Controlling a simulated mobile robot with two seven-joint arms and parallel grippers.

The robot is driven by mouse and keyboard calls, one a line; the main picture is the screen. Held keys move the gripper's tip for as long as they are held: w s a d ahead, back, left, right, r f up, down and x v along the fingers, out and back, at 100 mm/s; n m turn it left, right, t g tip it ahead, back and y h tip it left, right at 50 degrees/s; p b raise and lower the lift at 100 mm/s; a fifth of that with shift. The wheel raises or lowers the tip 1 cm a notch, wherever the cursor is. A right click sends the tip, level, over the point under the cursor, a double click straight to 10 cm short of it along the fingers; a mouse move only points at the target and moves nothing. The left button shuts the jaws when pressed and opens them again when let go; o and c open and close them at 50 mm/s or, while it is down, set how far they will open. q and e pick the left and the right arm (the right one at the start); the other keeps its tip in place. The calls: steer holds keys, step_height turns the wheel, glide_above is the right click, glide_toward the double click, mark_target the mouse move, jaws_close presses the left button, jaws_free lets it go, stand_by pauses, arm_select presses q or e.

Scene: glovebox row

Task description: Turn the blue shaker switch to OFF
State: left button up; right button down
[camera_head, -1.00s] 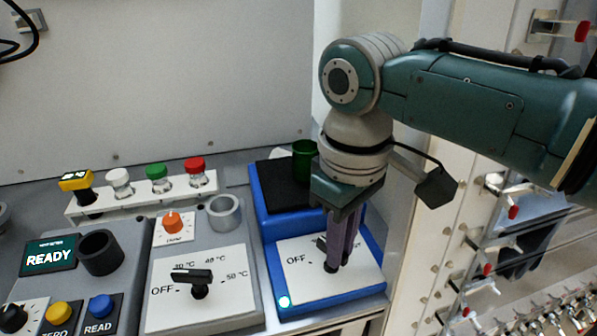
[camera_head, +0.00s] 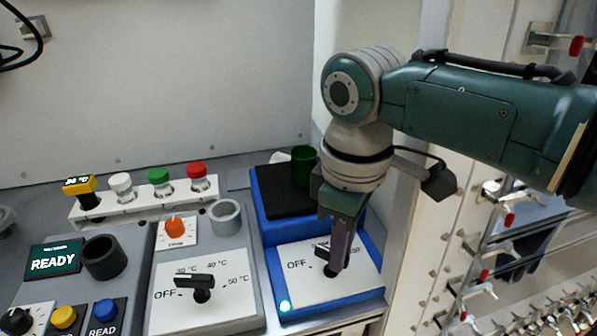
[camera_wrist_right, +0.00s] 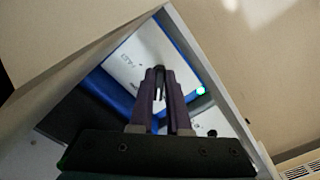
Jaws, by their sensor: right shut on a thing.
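The blue shaker (camera_head: 372,249) stands at the right of the bench, with a white switch plate (camera_head: 300,284) on its front. Its black switch (camera_head: 321,252) points up and left; OFF is printed on the plate's left side. My right gripper (camera_head: 335,264) comes down from above and is shut on the switch, its purple fingers hiding part of the knob and the right-hand labels. In the right wrist view the fingers (camera_wrist_right: 160,97) reach down to the white plate (camera_wrist_right: 138,62). A green light glows at the shaker's front left corner. My left gripper is not in view.
A grey heater with a black OFF-to-50 °C knob (camera_head: 200,286) is close on the left. A green cup (camera_head: 303,166) stands behind on the shaker. A rack with capped vials (camera_head: 145,202) is at the back left. A wall with red-handled taps is at the right.

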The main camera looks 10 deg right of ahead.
steer(key=c, duration=0.9)
jaws_free()
step_height(320, 180, up, 10)
steer(key=shift+p, duration=0.8)
steer(key=shift+o, duration=0.5)
